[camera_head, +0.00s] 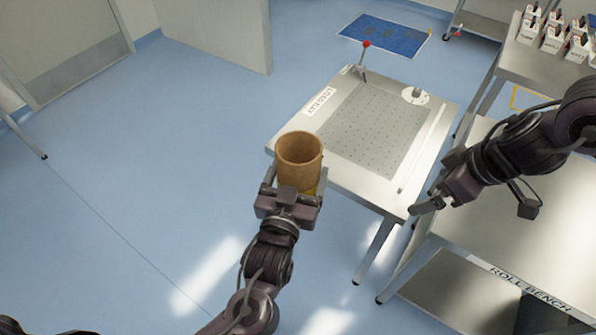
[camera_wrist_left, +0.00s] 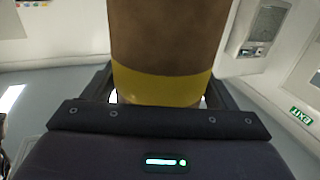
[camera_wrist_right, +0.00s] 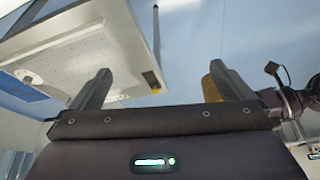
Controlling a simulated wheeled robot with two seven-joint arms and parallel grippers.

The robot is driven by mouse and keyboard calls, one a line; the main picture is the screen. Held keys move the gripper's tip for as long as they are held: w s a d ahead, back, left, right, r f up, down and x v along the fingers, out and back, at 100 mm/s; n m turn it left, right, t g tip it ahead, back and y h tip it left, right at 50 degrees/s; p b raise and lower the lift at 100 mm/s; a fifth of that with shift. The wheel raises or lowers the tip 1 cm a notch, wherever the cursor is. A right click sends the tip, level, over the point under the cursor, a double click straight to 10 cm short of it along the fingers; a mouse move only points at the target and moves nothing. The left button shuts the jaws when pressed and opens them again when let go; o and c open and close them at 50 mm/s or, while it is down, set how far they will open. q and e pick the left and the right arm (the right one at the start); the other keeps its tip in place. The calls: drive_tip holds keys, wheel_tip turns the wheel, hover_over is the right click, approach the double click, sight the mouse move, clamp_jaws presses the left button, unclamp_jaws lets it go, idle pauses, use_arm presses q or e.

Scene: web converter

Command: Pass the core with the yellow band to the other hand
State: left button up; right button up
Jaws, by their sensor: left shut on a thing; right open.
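The core with the yellow band (camera_head: 299,160) is a brown, hollow tube, held upright with its open end up in the head view. My left gripper (camera_head: 290,193) is shut on it low down, around the yellow band. The left wrist view shows the yellow band (camera_wrist_left: 160,86) between the fingers and the brown wall above it. My right gripper (camera_head: 428,208) is open and empty, well to the right of the core, near the edge of the roll bench. In the right wrist view a small part of the core (camera_wrist_right: 208,89) shows by the right finger, partly hidden.
A steel table (camera_head: 438,130) with a perforated plate stands behind and right of the core. It bears a red-knobbed post (camera_head: 364,60) and a round white piece (camera_head: 415,96). The roll bench (camera_head: 500,225) is at the right. Open floor lies left.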

drive_tip(key=w+a+f+m+t+y, duration=0.1)
drive_tip(key=w+a+f+m+y, duration=0.3)
drive_tip(key=f, duration=0.5)
drive_tip(key=w+a+f+m+y, duration=0.35)
drive_tip(key=a+f, duration=0.25)
drive_tip(key=f, duration=0.3)
drive_tip(key=s+d+f+m+t+h, duration=0.1)
drive_tip(key=d+f+t+h, duration=0.1)
drive_tip(key=f, duration=0.6)
drive_tip(key=d+f+m+t+h, duration=0.2)
drive_tip(key=d+f, duration=0.1)
drive_tip(key=f, duration=0.5)
drive_tip(key=s+d+f+n+g+h, duration=0.1)
drive_tip(key=s+d+f+h, duration=0.15)
drive_tip(key=s+f, duration=0.55)
drive_tip(key=s+d+f+g+h, duration=0.1)
drive_tip(key=s+d+f+h, duration=0.15)
drive_tip(key=s+f, duration=0.55)
drive_tip(key=s+f+n+g+h, duration=0.1)
drive_tip(key=s+f, duration=0.4)
drive_tip(key=s, duration=0.6)
drive_tip(key=s+d+f+n+g+h, duration=0.1)
drive_tip(key=s+f+g, duration=0.2)
drive_tip(key=s, duration=0.9)
wheel_tip(320, 180, down, 2)
drive_tip(key=shift+s+f+g, duration=0.1)
drive_tip(key=shift+s+g, duration=0.1)
drive_tip(key=shift+g, duration=0.2)
